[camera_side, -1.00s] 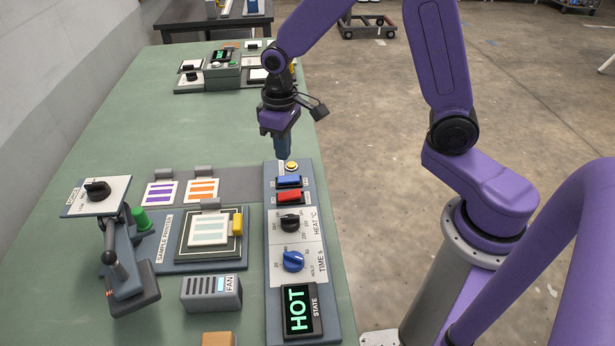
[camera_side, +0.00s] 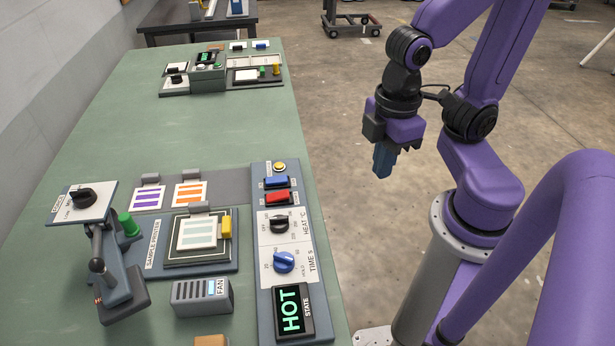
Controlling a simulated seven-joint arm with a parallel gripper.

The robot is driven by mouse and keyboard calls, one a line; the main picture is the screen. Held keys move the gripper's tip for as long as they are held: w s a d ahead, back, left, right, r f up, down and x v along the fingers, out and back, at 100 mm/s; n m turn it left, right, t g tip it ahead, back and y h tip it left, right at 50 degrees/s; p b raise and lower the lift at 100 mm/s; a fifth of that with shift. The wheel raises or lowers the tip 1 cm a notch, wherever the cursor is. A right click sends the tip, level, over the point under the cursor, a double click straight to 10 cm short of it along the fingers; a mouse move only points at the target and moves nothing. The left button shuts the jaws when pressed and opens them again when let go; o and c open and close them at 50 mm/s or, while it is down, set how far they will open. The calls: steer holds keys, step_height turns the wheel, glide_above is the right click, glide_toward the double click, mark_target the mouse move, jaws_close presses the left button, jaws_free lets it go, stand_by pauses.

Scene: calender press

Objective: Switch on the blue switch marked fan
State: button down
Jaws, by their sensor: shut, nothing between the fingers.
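The blue rocker switch (camera_side: 276,182) sits near the far end of the long grey control panel (camera_side: 264,325), just above a red rocker switch (camera_side: 278,198). Its small label is too small to read, and I cannot tell which way it is tipped. A grey box marked FAN (camera_side: 202,295), with dark slots and a light blue patch, stands left of the panel. My gripper (camera_side: 382,174) is shut and empty, pointing down beyond the table's right edge. It is well to the right of the blue switch and apart from everything.
A yellow button (camera_side: 279,167) lies beyond the blue switch. Nearer are a black HEAT knob (camera_side: 279,224), a blue TIME knob (camera_side: 284,262) and a display (camera_side: 293,311) reading HOT. The sample printer (camera_side: 238,262) and its lever stand left. The green table's (camera_side: 190,130) middle is clear.

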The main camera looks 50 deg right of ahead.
steer(key=shift+s+d, duration=0.3)
steer(key=shift+s, duration=0.3)
steer(key=shift+w, duration=0.1)
steer(key=m, duration=2.1)
glide_above(281, 178)
steer(key=shift+w+a+f+h, duration=0.2)
steer(key=shift+h, duration=0.1)
step_height(281, 178, down, 14)
steer(key=shift+s+d, duration=0.15)
